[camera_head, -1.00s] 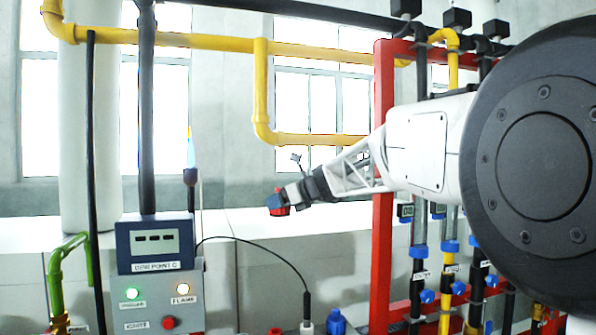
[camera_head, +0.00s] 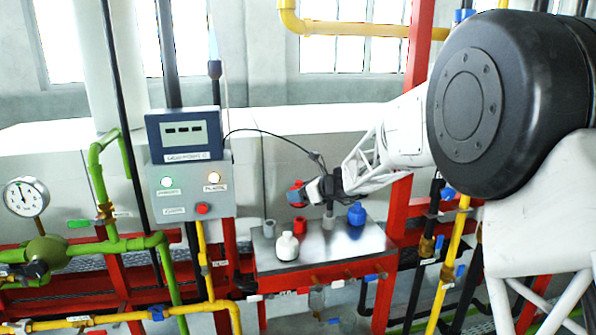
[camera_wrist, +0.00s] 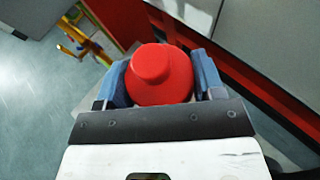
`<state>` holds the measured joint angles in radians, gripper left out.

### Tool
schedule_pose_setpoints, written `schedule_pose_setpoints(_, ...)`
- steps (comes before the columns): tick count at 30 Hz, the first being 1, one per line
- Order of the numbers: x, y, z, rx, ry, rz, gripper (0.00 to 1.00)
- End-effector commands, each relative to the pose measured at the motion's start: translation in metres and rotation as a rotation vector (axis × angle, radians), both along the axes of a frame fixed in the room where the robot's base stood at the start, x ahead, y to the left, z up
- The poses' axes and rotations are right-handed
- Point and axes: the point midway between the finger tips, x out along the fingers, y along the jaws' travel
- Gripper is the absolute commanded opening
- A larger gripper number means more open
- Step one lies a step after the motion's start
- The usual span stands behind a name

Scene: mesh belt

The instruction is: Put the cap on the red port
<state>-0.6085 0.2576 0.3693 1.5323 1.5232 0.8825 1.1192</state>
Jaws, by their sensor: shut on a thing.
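My gripper (camera_head: 298,194) is shut on a red cap (camera_wrist: 160,75). In the wrist view the cap sits between the two blue fingers, its narrow knob facing the camera. The head view shows it as a small red shape, partly hidden by the fingers, held in the air above a metal bench (camera_head: 338,246). A short red port (camera_head: 300,226) stands on the bench, below the gripper and apart from the cap. The wrist view does not show the port.
A control box (camera_head: 190,188) stands behind left. Red frame posts (camera_head: 397,215) rise at right.

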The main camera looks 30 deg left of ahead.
Motion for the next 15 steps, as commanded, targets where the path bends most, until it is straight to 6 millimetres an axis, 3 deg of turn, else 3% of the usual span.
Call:
schedule_pose_setpoints(6, -0.001, -0.004, -0.022, 0.001, -0.001, 0.004, 0.39)
schedule_pose_setpoints(15, -0.002, -0.004, -0.027, 0.001, -0.001, 0.004, 0.39)
